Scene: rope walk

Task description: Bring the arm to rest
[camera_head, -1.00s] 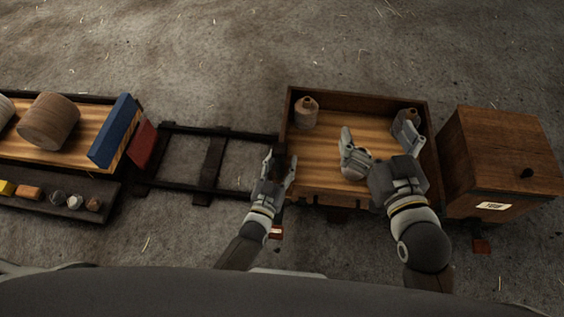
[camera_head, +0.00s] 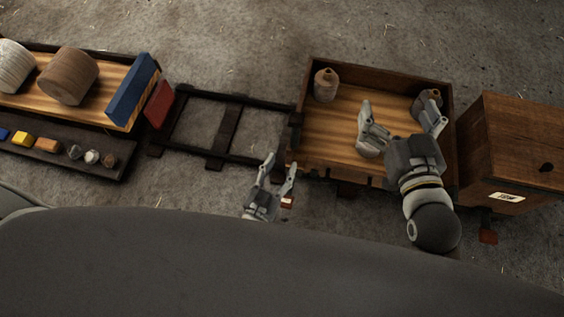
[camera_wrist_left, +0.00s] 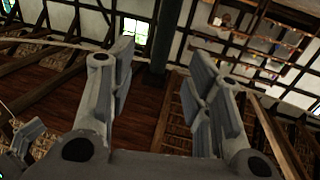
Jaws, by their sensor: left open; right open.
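My left gripper (camera_head: 276,176) is open and empty in the head view, low in the picture, in front of the tray's near left corner and apart from it. In the left wrist view its two fingers (camera_wrist_left: 160,90) stand wide apart with nothing between them, against the building's roof and windows. My right gripper (camera_head: 402,122) is open over the right part of the wooden tray (camera_head: 335,125).
Another brown bottle (camera_head: 326,85) stands in the tray's far left corner. A wooden box (camera_head: 515,140) stands right of the tray. A dark rail frame (camera_head: 225,130) links to a left bed with wooden spools (camera_head: 68,76), a blue board (camera_head: 132,92) and a shelf of small pieces (camera_head: 47,145).

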